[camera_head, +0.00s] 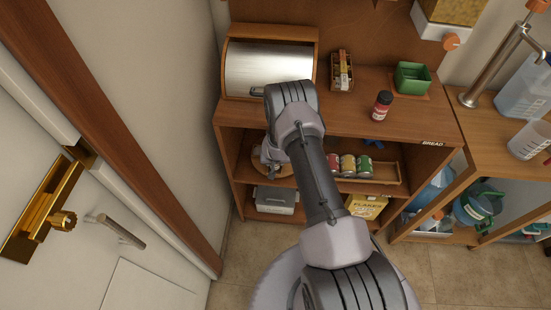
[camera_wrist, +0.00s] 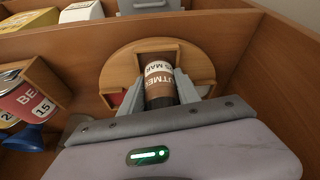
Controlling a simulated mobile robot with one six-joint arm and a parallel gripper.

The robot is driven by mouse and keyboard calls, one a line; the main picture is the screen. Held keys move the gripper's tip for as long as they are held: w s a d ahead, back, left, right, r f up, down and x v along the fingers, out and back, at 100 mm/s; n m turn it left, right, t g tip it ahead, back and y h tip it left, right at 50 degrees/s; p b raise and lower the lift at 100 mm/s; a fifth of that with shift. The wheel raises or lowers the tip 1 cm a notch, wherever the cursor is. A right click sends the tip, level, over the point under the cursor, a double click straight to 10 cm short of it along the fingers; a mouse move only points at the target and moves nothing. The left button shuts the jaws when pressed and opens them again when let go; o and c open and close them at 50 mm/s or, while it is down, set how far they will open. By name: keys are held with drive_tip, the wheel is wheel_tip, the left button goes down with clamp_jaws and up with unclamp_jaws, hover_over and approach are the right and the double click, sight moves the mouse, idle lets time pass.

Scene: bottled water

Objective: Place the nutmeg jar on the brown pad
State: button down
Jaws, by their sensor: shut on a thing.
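The nutmeg jar (camera_wrist: 158,72) is brown with a white label and shows in the wrist view. My gripper (camera_wrist: 160,88) is shut on it, with one finger on each side. The jar is in the opening of a round wooden holder (camera_wrist: 118,66) on the shelf; I cannot tell whether it is lifted clear. In the head view my arm reaches down to this holder (camera_head: 262,168) and hides most of the gripper and the jar. I cannot make out the brown pad for certain; a brown patch (camera_head: 424,97) shows under the green box (camera_head: 412,77) on the counter.
Cans stand in a wooden tray (camera_head: 392,179) right of the holder. A dark jar with a red label (camera_head: 382,106) and a metal bread box (camera_head: 268,66) stand on the counter. The shelf's upper board and side walls closely surround my gripper. The front counter middle is clear.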

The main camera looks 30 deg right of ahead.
drive_tip(key=shift+s+a+r, duration=0.2)
drive_tip(key=shift+s+r, duration=0.05)
drive_tip(key=shift+s+a, duration=0.1)
drive_tip(key=shift+f, duration=0.35)
drive_tip(key=c, duration=0.9)
unclamp_jaws()
drive_tip(key=shift+r, duration=0.1)
drive_tip(key=shift+o, duration=0.2)
drive_tip(key=shift+r, duration=0.4)
drive_tip(key=p+v, duration=0.4)
drive_tip(key=v, duration=0.7)
drive_tip(key=shift+r, duration=0.3)
drive_tip(key=shift+s, duration=0.15)
